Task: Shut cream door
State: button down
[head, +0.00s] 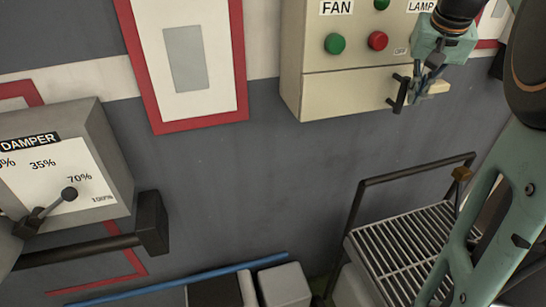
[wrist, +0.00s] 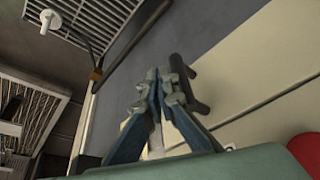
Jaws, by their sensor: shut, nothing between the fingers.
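The cream door (head: 345,92) is the lower panel of the cream control box (head: 290,40), below the FAN and LAMP buttons. It looks flush or nearly so, with a thin dark seam above it; I cannot tell whether it is fully shut. Its black bar handle (head: 399,94) is at the right part of the panel. My gripper (head: 418,95) is shut and empty, just right of the handle. In the wrist view my fingertips (wrist: 163,77) are together beside the dark handle (wrist: 188,82), with the cream door (wrist: 235,70) behind. I cannot tell whether they touch the handle.
A grey DAMPER box (head: 115,150) with a lever stands at the left. A slatted metal rack (head: 405,250) with a dark rail (head: 415,168) is below the control box. A blue pipe (head: 190,278) runs low along the wall. The grey wall between is clear.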

jog(key=shift+w, duration=0.3)
jog(key=shift+w, duration=0.1)
jog(key=shift+d, duration=0.1)
dwell(0.5)
